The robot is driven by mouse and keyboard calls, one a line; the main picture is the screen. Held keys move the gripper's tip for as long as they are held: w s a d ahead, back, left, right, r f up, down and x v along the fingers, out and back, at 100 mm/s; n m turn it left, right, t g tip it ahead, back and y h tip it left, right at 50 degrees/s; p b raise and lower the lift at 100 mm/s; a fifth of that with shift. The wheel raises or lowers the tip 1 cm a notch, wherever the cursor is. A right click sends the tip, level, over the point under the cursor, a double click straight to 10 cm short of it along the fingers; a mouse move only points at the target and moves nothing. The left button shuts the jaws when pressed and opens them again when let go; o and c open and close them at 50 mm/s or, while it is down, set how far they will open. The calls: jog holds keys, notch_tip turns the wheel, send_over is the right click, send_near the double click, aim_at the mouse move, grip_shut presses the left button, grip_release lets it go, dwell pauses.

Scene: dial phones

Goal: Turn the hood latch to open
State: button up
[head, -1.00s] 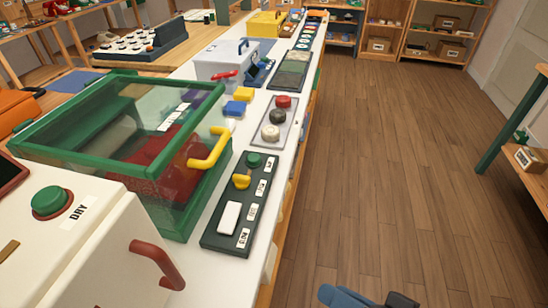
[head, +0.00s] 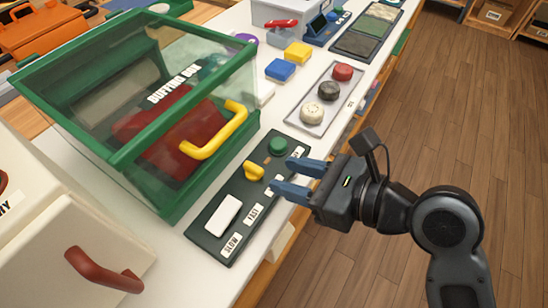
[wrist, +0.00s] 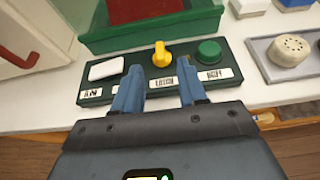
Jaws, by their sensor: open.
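The hood is a clear box with a green frame, labelled "BUFFING BOX" (head: 120,165), with a yellow handle (head: 215,132) on its front; its lid looks down. In front of it lies a dark green control panel (head: 222,243). On the panel are a white switch (head: 223,215), a yellow knob (head: 254,171) and a green button (head: 278,146). In the wrist view the label below the yellow knob (wrist: 161,55) appears to read "LATCH". My gripper (head: 283,178) is open and empty, its blue fingers over the panel's near edge, pointing at the knob and apart from it.
A white machine with a red handle (head: 100,270) stands at the left. A tray (head: 312,118) with several round knobs lies beyond the panel. Blue (head: 280,69) and yellow (head: 297,52) blocks sit behind it. The floor at the right is clear.

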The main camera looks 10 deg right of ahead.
aim_at(256, 168)
jog(key=x, duration=0.7)
jog(key=shift+f, duration=0.1)
grip_shut()
